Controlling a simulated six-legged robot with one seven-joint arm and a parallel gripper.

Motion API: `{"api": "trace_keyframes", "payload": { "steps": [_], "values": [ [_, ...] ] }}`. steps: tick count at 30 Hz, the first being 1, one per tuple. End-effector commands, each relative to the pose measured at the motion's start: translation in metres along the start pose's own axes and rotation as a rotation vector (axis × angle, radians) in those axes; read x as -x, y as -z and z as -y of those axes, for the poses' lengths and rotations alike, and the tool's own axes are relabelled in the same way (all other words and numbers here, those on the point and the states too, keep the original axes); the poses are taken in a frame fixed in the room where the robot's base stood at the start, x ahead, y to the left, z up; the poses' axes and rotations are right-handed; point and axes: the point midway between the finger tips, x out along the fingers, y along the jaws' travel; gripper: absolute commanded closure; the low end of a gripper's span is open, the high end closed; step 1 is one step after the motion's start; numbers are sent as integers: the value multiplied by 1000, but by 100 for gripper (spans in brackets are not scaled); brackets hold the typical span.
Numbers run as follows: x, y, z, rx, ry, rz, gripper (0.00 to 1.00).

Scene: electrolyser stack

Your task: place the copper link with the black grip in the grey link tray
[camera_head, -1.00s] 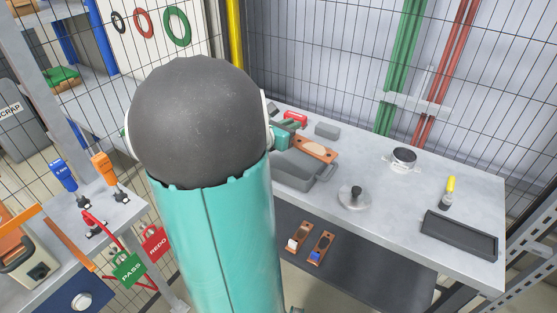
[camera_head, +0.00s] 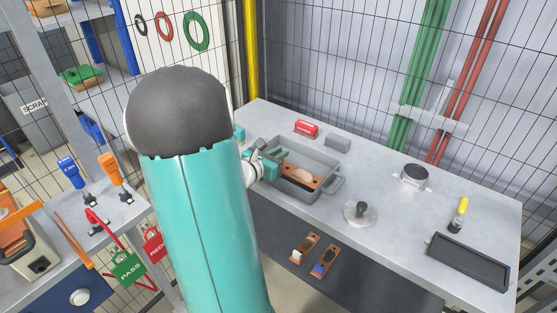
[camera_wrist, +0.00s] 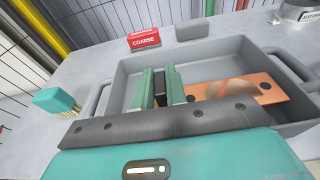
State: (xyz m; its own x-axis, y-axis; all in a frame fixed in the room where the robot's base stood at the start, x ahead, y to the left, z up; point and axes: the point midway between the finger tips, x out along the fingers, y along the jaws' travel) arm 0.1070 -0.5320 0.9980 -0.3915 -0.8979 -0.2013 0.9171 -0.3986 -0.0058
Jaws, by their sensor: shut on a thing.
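The grey link tray (camera_head: 332,190) stands on the left part of the bench; its rim and handles also show in the wrist view (camera_wrist: 120,75). My gripper (camera_head: 280,156) reaches in over its left side. In the wrist view my green-tipped gripper (camera_wrist: 160,88) is shut on the black grip (camera_wrist: 160,90) of the copper link. The copper link (camera_head: 303,178) extends right from the fingers, within the tray's outline; it also shows in the wrist view (camera_wrist: 265,90). It looks roughly level and low between the walls. Whether it touches the tray floor is hidden.
Behind the tray are a red COARSE block (camera_head: 306,128) and a grey block (camera_head: 337,143). A teal-handled brush (camera_wrist: 57,102) lies left of it. A round knobbed piece (camera_head: 361,212) stands to its right. Two other copper links (camera_head: 325,258) lie on the lower shelf.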

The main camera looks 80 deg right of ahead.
Motion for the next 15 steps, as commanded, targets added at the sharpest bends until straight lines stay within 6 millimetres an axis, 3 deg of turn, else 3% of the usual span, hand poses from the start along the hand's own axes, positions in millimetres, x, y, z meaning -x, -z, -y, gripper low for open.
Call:
{"api": "trace_keyframes", "payload": {
  "steps": [5, 15],
  "values": [
    [-5, 20, 0, 1, 2, 2, 100],
    [-5, 22, -1, 0, -1, 3, 100]
  ]
}}
